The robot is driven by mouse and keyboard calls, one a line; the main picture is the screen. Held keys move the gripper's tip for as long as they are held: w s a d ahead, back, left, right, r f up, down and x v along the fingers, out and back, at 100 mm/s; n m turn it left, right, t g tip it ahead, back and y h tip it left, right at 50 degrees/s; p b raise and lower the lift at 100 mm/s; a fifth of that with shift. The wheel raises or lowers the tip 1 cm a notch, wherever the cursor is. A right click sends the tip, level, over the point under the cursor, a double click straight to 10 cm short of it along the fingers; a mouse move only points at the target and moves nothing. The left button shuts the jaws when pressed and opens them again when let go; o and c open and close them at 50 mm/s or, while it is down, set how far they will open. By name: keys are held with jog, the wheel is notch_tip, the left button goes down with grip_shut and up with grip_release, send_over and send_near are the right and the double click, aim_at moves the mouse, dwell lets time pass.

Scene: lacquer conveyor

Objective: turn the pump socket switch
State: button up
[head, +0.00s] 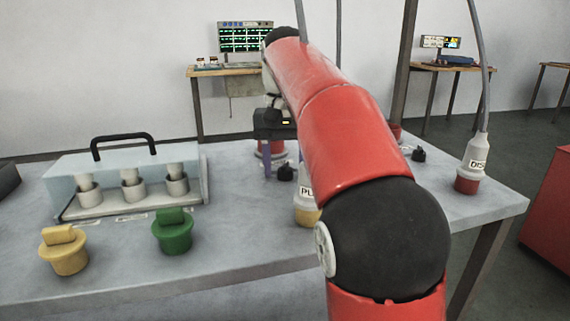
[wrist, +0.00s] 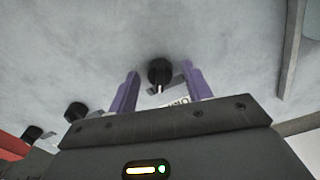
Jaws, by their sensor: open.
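A black switch knob (wrist: 160,72) with a pale pointer mark lies between the purple fingertips of my gripper (wrist: 158,80) in the wrist view. The fingers are apart, one on each side of the knob, and I cannot tell whether either touches it. A label beside it is partly hidden by the gripper, so its name cannot be read. In the head view my gripper (head: 268,164) points down at the table, beside a black knob (head: 285,172). A white plug (head: 306,196) with a partly hidden label beginning with P stands nearer, behind my red arm.
Two more black knobs (wrist: 75,112) (wrist: 32,133) show at left in the wrist view. Another knob (head: 418,155) and a red-based plug (head: 467,182) stand at right on the table (head: 230,250). A handled case (head: 70,168) and yellow (head: 64,256) and green (head: 172,236) caps stand left.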

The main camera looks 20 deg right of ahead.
jog(key=shift+c, duration=0.2)
jog(key=c, duration=0.9)
jog(key=shift+c, duration=0.2)
jog(key=shift+r+n+p, duration=0.15)
jog(key=shift+n+p, duration=0.15)
jog(key=shift+p, duration=0.1)
jog(key=shift+n+p, duration=0.45)
jog(key=shift+n, duration=0.05)
jog(key=n+p, duration=0.1)
jog(key=n, duration=0.1)
jog(key=shift+n, duration=0.3)
jog(key=n, duration=0.3)
jog(key=shift+n, duration=2.4)
